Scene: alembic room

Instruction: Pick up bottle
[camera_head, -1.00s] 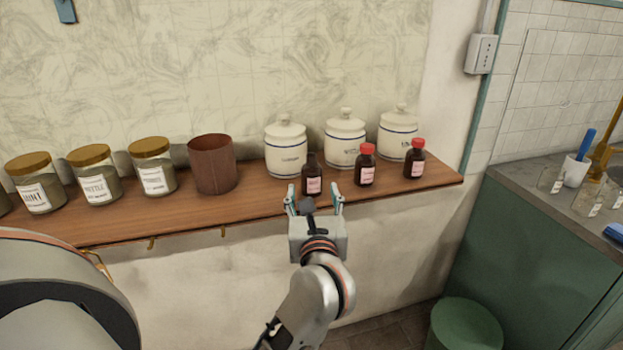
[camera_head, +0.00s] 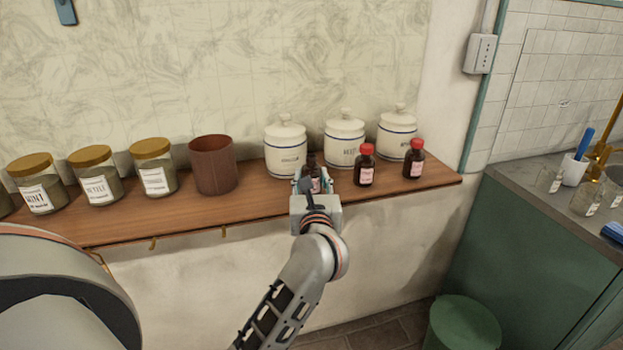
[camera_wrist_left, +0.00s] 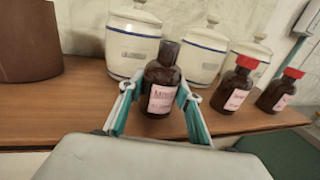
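A dark brown bottle (camera_wrist_left: 162,84) with a pale pink label and no red cap stands upright on the wooden shelf (camera_head: 262,200). It also shows in the head view (camera_head: 312,170), its lower part mostly hidden by my gripper. My left gripper (camera_head: 313,182) is at the bottle, with one finger on each side of it. In the wrist view the fingers (camera_wrist_left: 155,95) are apart, with a gap between the left finger and the bottle; the right finger is close to the glass or touching it. My right gripper is out of view.
Two red-capped brown bottles (camera_head: 365,166) (camera_head: 414,160) stand to the right. White lidded canisters (camera_head: 285,148) stand close behind. A brown cup (camera_head: 213,165) and labelled glass jars (camera_head: 153,168) are to the left. The wall closes off the back.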

